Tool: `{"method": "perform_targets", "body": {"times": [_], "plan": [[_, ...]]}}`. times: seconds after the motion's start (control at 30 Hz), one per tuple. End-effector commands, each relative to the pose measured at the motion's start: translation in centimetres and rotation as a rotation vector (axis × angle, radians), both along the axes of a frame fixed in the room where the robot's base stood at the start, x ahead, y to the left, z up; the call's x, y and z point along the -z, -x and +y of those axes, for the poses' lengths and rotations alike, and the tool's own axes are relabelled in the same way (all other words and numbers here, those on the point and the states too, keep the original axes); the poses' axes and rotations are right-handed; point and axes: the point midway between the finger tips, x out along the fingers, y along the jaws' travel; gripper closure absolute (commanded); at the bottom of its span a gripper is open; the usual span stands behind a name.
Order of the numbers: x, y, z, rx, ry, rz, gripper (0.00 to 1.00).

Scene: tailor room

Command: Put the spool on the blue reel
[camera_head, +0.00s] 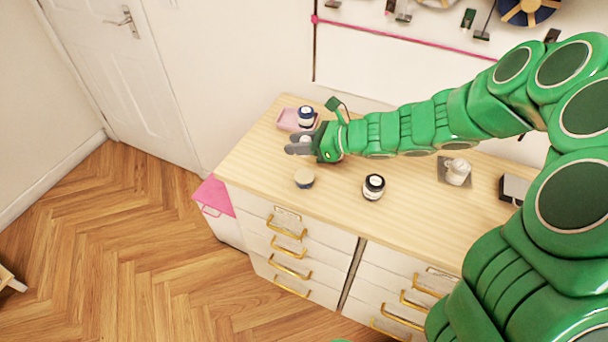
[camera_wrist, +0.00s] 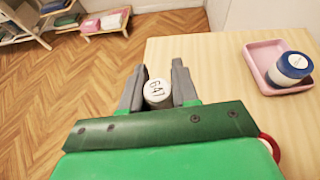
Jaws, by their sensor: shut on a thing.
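My gripper (camera_wrist: 158,90) is shut on a small round white-topped piece (camera_wrist: 157,91) with dark digits, perhaps the spool. In the head view my gripper (camera_head: 300,145) is at the left end of the wooden counter, beside the pink tray; the held piece is mostly hidden there. A blue and white round piece (camera_head: 306,115) stands on the tray; it also shows at the right in the wrist view (camera_wrist: 292,66). A blue wheel with wooden spokes (camera_head: 526,12) is on the wall at top right, cut by the frame edge. I cannot tell which is the blue reel.
The pink tray (camera_head: 285,121) is at the counter's back left. A white piece (camera_head: 457,171) stands farther right on a grey square. Drawers are below the counter.

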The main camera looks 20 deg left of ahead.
Motion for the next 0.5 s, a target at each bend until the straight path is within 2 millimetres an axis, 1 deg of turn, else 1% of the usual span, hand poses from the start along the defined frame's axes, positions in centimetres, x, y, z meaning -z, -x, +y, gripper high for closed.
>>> {"method": "perform_targets", "body": {"times": [0.13,0.33,0.5], "plan": [[1.0,0.3,0.3,-0.008,0.000,0.002,0.99],[3.5,0.3,0.3,-0.007,0.001,0.004,0.99],[4.4,0.2,0.3,-0.006,0.000,0.000,0.99]]}}
